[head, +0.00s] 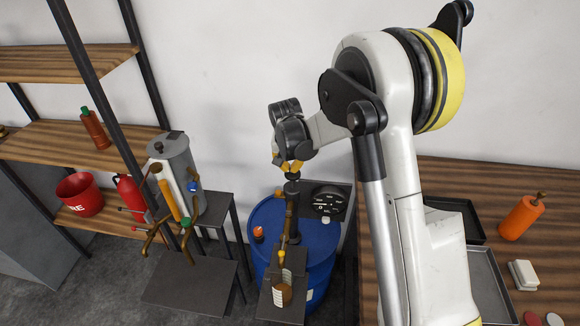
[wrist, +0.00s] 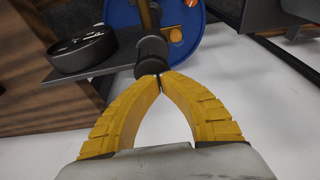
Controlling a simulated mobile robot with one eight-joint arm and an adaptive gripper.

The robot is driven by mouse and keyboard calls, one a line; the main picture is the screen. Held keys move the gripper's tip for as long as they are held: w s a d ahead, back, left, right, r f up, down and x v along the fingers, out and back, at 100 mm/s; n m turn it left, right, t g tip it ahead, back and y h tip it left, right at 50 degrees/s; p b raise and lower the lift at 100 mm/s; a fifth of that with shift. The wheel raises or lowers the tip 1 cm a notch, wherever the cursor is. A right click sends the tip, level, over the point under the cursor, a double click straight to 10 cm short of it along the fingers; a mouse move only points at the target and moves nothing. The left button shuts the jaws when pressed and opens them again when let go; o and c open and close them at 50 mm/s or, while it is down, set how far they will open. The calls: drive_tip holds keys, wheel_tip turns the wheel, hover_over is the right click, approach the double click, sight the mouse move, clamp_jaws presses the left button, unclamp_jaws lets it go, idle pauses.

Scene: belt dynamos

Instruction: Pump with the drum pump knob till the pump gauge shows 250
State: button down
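The blue drum (head: 262,222) stands on the floor with an upright pump (head: 292,222) on it. The black drum pump knob (head: 291,187) tops the pump; it also shows in the wrist view (wrist: 151,50). My gripper (head: 288,167) is above it, pointing down. In the wrist view its yellow fingertips (wrist: 161,78) nearly meet at the knob's end, with a dark sliver between them, and look shut on it. The black round pump gauge (head: 328,201) is right of the pump; its reading is too small to tell. In the wrist view the gauge (wrist: 82,54) is seen obliquely.
A brown cup (head: 283,294) stands on a dark plate in front of the drum. A grey cylinder (head: 178,165) and handles are at left, beside shelves with a red bucket (head: 80,195). A wooden bench with an orange bottle (head: 521,217) is at right.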

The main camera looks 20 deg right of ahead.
sight(290, 173)
wheel_tip(290, 173, down, 4)
drive_tip(key=b, duration=0.2)
drive_tip(key=shift+f+b, duration=0.1)
drive_tip(key=shift+b, duration=0.2)
wheel_tip(290, 173, up, 5)
drive_tip(key=p, duration=0.2)
drive_tip(key=shift+f+p, duration=0.2)
drive_tip(key=shift+p, duration=0.2)
drive_tip(key=p+v, duration=0.1)
drive_tip(key=v, duration=0.8)
drive_tip(key=shift+r+p, duration=0.3)
drive_tip(key=shift+r, duration=0.05)
drive_tip(key=shift+s, duration=0.1)
